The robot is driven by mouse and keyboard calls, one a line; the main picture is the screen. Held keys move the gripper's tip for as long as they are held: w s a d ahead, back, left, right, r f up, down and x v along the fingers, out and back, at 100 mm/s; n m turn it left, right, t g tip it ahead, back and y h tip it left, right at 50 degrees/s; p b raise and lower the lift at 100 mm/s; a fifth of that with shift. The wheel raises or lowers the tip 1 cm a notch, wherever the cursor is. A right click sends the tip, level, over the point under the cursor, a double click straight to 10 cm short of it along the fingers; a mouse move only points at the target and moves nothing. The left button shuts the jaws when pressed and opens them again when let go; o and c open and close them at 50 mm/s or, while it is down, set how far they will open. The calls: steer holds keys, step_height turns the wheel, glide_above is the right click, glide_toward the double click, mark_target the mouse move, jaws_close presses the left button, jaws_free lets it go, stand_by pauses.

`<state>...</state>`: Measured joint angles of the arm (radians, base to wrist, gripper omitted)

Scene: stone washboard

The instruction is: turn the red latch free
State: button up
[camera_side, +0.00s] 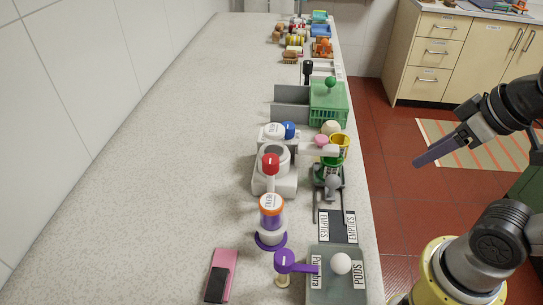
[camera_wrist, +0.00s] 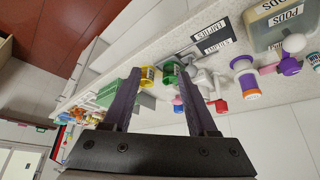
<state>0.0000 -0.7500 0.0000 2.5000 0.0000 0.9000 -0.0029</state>
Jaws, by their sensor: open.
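The red latch, as I take it, is the red-topped piece (camera_side: 270,160) on the white machine (camera_side: 275,180), in the middle of the counter in the side view. A red piece (camera_wrist: 218,106) by a white body also shows in the wrist view, right of my fingers. My gripper (camera_side: 418,162) is off to the right of the counter, over the floor, well apart from the latch. In the wrist view its two purple fingers (camera_wrist: 158,70) are spread, with nothing held between them. How the latch is fastened is too small to tell.
An orange-and-white jar (camera_side: 271,215) stands in front of the machine. A purple lever (camera_side: 292,262) and a grey-green box (camera_side: 335,285) are nearer. A green crate (camera_side: 328,105) and yellow cup (camera_side: 340,144) stand beyond.

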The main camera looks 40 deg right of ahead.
steer(key=shift+o, duration=0.6)
steer(key=shift+s+f, duration=0.15)
steer(key=shift+s, duration=0.1)
steer(key=w+a+r+n+g, duration=0.1)
steer(key=w+a+r+n, duration=0.3)
steer(key=r, duration=0.3)
steer(key=w+a+r+n+g, duration=0.1)
steer(key=w+r+n+g, duration=0.15)
steer(key=w+r, duration=0.45)
steer(key=n+g, duration=0.2)
steer(key=n, duration=0.3)
glide_above(271, 158)
step_height(271, 158, down, 5)
step_height(271, 158, down, 13)
steer(key=shift+r, duration=0.15)
jaws_close()
